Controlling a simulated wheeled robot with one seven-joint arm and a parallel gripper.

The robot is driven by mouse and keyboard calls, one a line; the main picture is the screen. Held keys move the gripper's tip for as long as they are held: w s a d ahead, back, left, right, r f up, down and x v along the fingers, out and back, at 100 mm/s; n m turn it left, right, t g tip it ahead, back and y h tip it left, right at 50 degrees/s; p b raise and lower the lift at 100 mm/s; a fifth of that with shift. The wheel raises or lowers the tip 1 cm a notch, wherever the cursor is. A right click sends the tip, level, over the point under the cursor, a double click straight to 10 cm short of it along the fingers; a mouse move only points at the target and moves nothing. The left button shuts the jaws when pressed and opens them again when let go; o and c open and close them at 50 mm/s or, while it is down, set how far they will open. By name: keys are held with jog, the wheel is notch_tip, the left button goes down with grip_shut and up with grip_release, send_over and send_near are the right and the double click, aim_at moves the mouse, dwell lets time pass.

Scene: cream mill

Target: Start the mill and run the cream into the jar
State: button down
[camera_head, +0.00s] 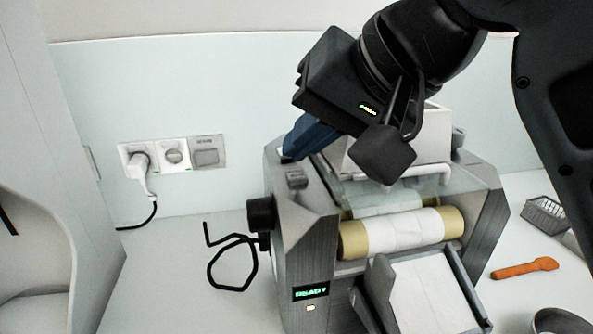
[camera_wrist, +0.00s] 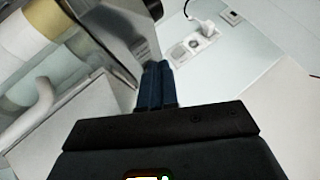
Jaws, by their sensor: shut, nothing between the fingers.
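The grey mill (camera_head: 312,235) stands on the counter with a green READY display (camera_head: 311,292) on its front. Its pale rollers (camera_head: 400,233), with tan ends, carry a white layer and lie behind a clear guard (camera_head: 375,192). A sloping tray (camera_head: 425,290) below them holds a white sheet-like surface. My gripper (camera_head: 288,153) is shut and empty, its blue fingers pointing down at the mill's top left, close behind a small dark button (camera_head: 296,177); I cannot tell whether they touch anything. The fingers also show in the wrist view (camera_wrist: 156,66). A round grey vessel (camera_head: 560,321), possibly the jar, is cut off at bottom right.
A black knob (camera_head: 261,213) sticks out of the mill's left side. A plug (camera_head: 139,168) sits in the wall socket beside a main switch (camera_head: 206,152). An orange spatula (camera_head: 525,268) and a wire basket (camera_head: 545,217) lie right.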

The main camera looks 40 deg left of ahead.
aim_at(306, 176)
jog(key=shift+f, duration=0.15)
jog(key=shift+f, duration=0.3)
dwell(0.3)
jog(key=shift+f, duration=0.35)
dwell(0.8)
jog(key=shift+r+p, duration=0.1)
jog(key=shift+p, duration=0.2)
jog(key=shift+r+p, duration=0.7)
jog(key=shift+p, duration=0.2)
notch_tip(306, 176, up, 5)
jog(key=p, duration=0.5)
jog(key=shift+d, duration=0.1)
dwell(0.5)
